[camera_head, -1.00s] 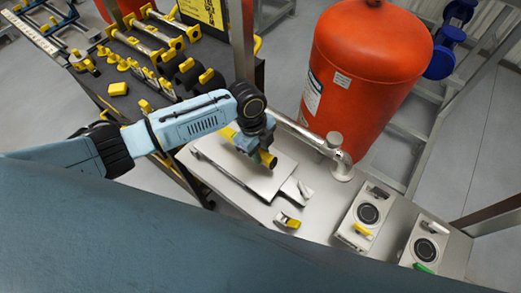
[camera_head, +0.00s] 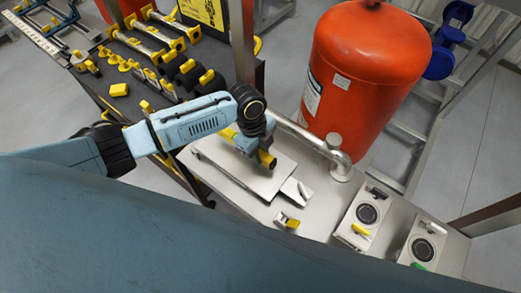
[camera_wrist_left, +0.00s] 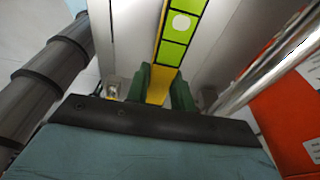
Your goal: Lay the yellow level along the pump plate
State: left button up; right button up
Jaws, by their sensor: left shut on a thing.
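The yellow level (camera_head: 267,160) is in my left gripper (camera_head: 247,146), which is shut on it over the pale pump plate (camera_head: 240,179). Its long side runs roughly parallel to the plate's long edge. I cannot tell whether it touches the plate or hangs a little above it. In the left wrist view, the level (camera_wrist_left: 174,40) shows a bright green face with a white round spot, and the dark green fingers (camera_wrist_left: 160,92) clasp its near part. The gripper hides the level's middle in the head view. My right gripper is not in view.
A large red tank (camera_head: 365,80) stands behind the bench, with a metal pipe (camera_head: 310,138) beside the plate. Two boxes with round dark faces (camera_head: 367,213) (camera_head: 422,249) sit to the right. A small yellow-handled fitting (camera_head: 288,221) lies in front. A dark tool table (camera_head: 135,75) stands left.

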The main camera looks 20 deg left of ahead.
pick_arm(q)
jog(key=shift+f, duration=0.2)
dwell(0.4)
jog(key=shift+f+b, duration=0.75)
jog(key=shift+f, duration=0.15)
jog(key=shift+f, duration=0.3)
jog(key=shift+f+b, duration=0.4)
jog(key=shift+f, duration=0.35)
dwell(0.5)
jog(key=o, duration=1)
jog(key=shift+c, duration=0.5)
